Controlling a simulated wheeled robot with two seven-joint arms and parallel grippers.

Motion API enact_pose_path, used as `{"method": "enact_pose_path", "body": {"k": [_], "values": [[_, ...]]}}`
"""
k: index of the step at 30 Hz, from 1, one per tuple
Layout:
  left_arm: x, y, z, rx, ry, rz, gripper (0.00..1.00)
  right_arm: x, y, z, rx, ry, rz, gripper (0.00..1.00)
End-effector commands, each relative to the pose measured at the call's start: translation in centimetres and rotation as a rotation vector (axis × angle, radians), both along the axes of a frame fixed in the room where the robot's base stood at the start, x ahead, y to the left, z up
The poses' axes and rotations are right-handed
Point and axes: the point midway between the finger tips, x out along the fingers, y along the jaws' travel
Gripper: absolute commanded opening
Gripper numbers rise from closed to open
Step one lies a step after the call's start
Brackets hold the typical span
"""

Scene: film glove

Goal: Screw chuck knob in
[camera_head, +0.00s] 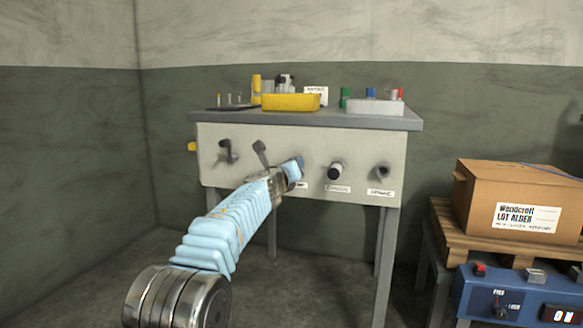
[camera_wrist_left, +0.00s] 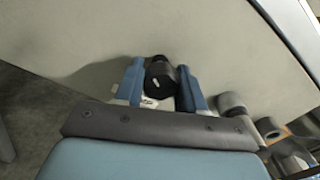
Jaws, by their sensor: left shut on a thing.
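My left gripper (camera_head: 294,170) reaches the grey front panel (camera_head: 258,146) of the workbench. In the left wrist view, its two blue fingers (camera_wrist_left: 160,82) are shut on a round black knob (camera_wrist_left: 160,75) with a white mark. In the head view my gripper hides this knob and part of the label below it, so I cannot read its name. My right gripper is not in view.
A yellow tray (camera_head: 291,102) and a white tray (camera_head: 375,107) stand on the bench top. A cardboard box (camera_head: 480,190) on a pallet and a blue control box (camera_head: 520,300) stand at the right.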

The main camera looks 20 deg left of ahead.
Motion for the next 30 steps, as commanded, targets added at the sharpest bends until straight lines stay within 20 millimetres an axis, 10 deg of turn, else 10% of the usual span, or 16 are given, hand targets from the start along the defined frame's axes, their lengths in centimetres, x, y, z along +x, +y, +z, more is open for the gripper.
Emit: {"method": "enact_pose_path", "body": {"k": [11,12,16,30], "values": [[0.1,-0.2,-0.5,0.004,0.006,-0.003,0.09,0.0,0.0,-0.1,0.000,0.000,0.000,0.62],[0.1,-0.2,-0.5,0.004,0.006,-0.003,0.44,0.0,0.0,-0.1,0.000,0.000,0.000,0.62],[0.1,-0.1,-0.3,0.004,0.005,-0.002,0.64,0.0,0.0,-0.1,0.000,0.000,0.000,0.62],[-1.9,-0.1,-0.5,0.003,-0.001,-0.002,0.65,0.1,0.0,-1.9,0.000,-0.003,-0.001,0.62]]}}
